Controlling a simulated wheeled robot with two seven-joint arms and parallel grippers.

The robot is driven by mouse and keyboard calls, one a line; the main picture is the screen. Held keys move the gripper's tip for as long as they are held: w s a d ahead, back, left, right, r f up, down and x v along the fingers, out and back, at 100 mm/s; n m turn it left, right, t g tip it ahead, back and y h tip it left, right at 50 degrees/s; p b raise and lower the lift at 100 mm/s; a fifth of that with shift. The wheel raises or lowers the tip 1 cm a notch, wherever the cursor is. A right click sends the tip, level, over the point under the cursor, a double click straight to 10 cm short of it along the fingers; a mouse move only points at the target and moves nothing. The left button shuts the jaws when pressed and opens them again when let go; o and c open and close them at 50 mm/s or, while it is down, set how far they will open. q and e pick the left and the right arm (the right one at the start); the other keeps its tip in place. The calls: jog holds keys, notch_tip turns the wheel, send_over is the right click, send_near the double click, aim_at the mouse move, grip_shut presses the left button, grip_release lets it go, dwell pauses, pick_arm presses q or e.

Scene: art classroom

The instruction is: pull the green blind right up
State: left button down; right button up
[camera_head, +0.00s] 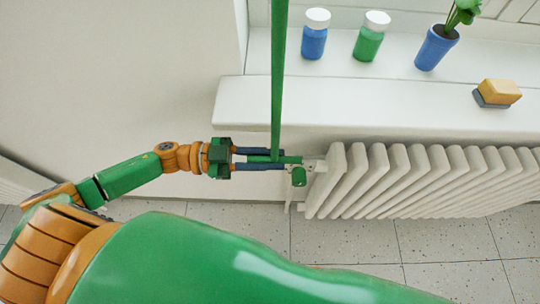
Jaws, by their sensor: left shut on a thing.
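A long narrow green strip (278,80) runs from the top edge of the head view down past the front of the sill. I cannot tell whether it is a pull strap or the blind seen edge-on; no wider blind cloth shows. At its lower end is a short green bar (291,159). My left gripper (284,159) reaches in from the left and is shut on this bar, one dark blue finger above it and one below. My right gripper is out of view.
A white radiator (425,180) with a green valve knob (299,177) stands just right of the gripper. On the white sill (330,103) are a blue jar (314,42), a green jar (369,43), a blue plant pot (436,48) and a sponge (499,92). The wall at left is clear.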

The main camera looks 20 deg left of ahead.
pick_arm(q)
jog(key=shift+f, duration=0.15)
jog(key=c, duration=0.8)
grip_release()
jog(key=shift+s+a, duration=0.1)
jog(key=b+v, duration=0.1)
jog(key=v, duration=0.6)
jog(key=shift+b, duration=0.3)
